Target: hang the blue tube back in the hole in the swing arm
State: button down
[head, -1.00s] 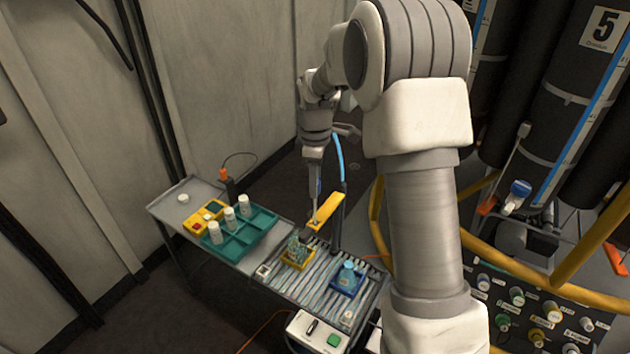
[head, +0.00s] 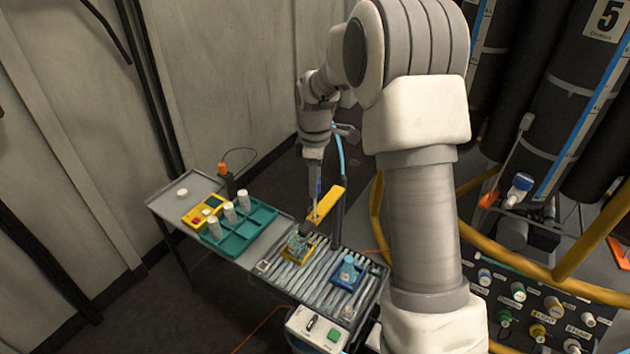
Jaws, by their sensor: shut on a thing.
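My gripper (head: 316,188) points down from the wrist, just above the yellow swing arm (head: 329,202). It is shut on a slim blue piece, which I take for the blue tube (head: 318,187). The tube's lower end is close to the swing arm's near end. The hole is too small to make out, and I cannot tell whether the tube is in it or in front of it. A light blue hose-like curve (head: 341,157) shows behind my wrist, above the dark post (head: 337,225) by the swing arm.
Below is a ribbed bench top (head: 318,288) with a yellow holder (head: 297,249) and a blue holder (head: 347,276). A teal tray (head: 241,236) with several white bottles stands to the left. A yellow rail (head: 375,215) and a panel of knobs (head: 535,318) are at the right.

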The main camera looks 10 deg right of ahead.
aim_at(315, 207)
jog(key=shift+f+b, duration=0.8)
jog(key=shift+f, duration=0.7)
jog(key=shift+f+b, duration=1.5)
jog(key=shift+f, duration=1.15)
grip_release()
jog(key=shift+r, duration=0.1)
jog(key=shift+r+p, duration=2.15)
jog(key=shift+r, duration=0.75)
